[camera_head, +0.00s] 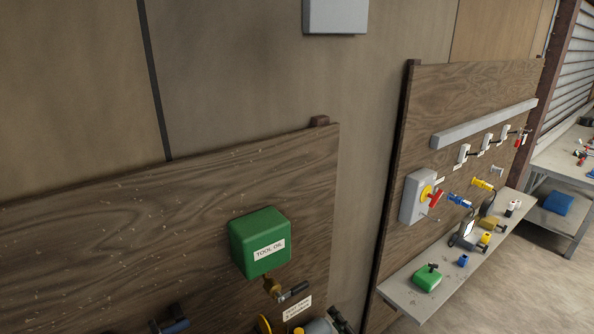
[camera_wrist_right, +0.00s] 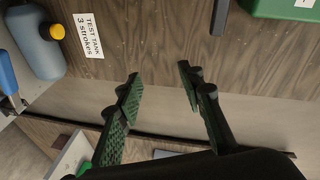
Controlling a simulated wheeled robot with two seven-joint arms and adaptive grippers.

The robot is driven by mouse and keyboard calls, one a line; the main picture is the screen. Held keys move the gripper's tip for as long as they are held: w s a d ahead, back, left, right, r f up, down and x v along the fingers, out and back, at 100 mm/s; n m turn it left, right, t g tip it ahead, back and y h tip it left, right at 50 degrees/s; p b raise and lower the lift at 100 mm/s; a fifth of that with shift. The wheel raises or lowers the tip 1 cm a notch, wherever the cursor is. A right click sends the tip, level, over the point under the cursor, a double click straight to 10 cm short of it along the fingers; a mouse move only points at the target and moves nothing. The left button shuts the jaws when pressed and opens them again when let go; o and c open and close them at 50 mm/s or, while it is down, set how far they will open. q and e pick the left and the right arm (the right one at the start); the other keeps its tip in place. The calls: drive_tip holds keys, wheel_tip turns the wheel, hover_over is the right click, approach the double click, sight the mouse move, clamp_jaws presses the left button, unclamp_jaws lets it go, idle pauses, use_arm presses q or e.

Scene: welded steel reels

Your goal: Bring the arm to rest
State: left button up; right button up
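My right gripper (camera_wrist_right: 158,72) is open in the right wrist view. Its two dark green ribbed fingers stand apart with nothing between them. Behind them is the gap between the wooden boards, with bare wall. In the head view only a dark piece of my right gripper (camera_head: 342,321) shows at the bottom edge, right of the test tank label (camera_head: 297,308). The rest of it is cut off by the frame. My left gripper is not in view.
A green tool oil box (camera_head: 260,242) and a black lever (camera_head: 292,291) are on the near board. A grey bottle (camera_wrist_right: 38,45) with a yellow cap shows in the wrist view. A grey shelf (camera_head: 405,297) with several small items stands at right.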

drive_tip(key=s+d+f+n+g+h, duration=0.25)
drive_tip(key=s+d+f, duration=0.25)
drive_tip(key=d+f, duration=0.25)
drive_tip(key=s+d+f+n+g+h, duration=0.25)
drive_tip(key=s+d+f, duration=0.25)
drive_tip(key=d+f, duration=0.3)
drive_tip(key=s+d+f+n+g+h, duration=0.1)
drive_tip(key=s+d+f+n+g, duration=0.2)
drive_tip(key=s, duration=0.4)
drive_tip(key=s+d+f+g+h, duration=0.1)
drive_tip(key=s+d+f, duration=0.2)
drive_tip(key=s+f, duration=0.3)
drive_tip(key=s+d+f+n+g+h, duration=0.1)
drive_tip(key=s+d+f+n+g, duration=0.2)
drive_tip(key=s, duration=0.5)
wheel_tip(320, 180, down, 38)
drive_tip(key=a+b, duration=0.2)
drive_tip(key=b, duration=0.7)
drive_tip(key=s+f+b, duration=0.4)
drive_tip(key=s+f, duration=0.6)
drive_tip(key=f, duration=0.3)
drive_tip(key=s+f+g+y+b, duration=0.1)
drive_tip(key=s+f+b, duration=0.3)
drive_tip(key=s+f, duration=0.7)
wheel_tip(320, 180, down, 3)
drive_tip(key=shift+d+f+g, duration=0.15)
drive_tip(key=shift+g, duration=0.15)
